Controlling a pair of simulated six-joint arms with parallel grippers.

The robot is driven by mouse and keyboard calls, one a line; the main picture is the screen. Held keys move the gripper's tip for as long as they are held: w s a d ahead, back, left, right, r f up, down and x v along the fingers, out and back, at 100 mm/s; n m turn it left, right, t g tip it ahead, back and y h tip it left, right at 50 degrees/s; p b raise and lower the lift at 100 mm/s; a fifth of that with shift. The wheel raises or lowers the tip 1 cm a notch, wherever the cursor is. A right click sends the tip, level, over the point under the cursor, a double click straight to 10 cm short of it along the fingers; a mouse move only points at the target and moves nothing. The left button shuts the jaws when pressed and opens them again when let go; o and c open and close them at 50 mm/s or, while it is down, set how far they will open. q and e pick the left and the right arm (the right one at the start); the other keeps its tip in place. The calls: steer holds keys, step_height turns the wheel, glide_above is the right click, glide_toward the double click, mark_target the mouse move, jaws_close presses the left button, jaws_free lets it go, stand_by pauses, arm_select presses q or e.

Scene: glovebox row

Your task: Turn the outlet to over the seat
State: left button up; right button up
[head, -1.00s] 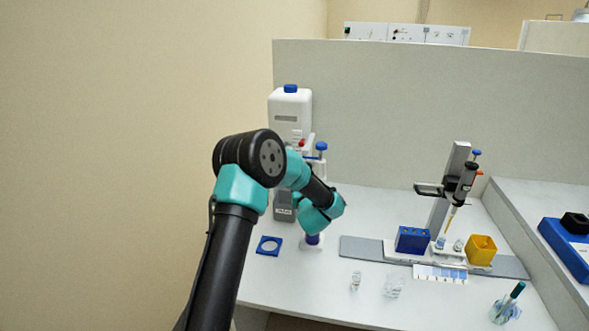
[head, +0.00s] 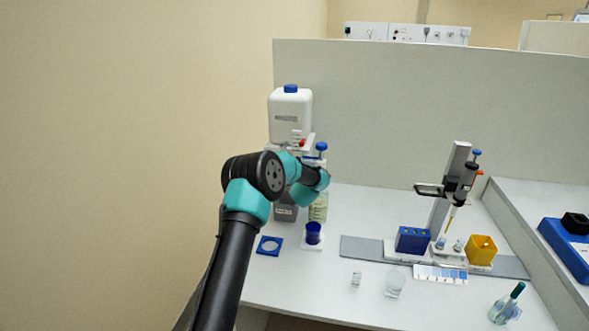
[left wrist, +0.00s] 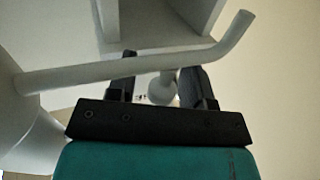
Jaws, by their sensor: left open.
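In the left wrist view the outlet (left wrist: 215,45), a pale grey bent tube, runs across the picture with its tip turned up at the right. My left gripper (left wrist: 160,82) is open, its dark fingers at the tube. I cannot tell whether they touch it. A round pale knob (left wrist: 163,87) shows between the fingers. In the head view my left wrist covers part of the white dispenser (head: 290,115) with a blue cap, hiding the outlet. A blue square with a round ring (head: 260,251), perhaps the seat, lies at the bench's left. My right gripper is out of view.
A dark blue cup (head: 313,234) stands on a white base before a pale bottle (head: 319,207). A small vial (head: 356,280) and a clear beaker (head: 394,284) stand in front. A pipette stand (head: 438,215), blue rack (head: 412,239) and yellow box (head: 481,250) are at right.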

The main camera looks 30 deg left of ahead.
arm_select(q)
steer(key=shift+a, duration=0.1)
jaws_close()
stand_by(0.5)
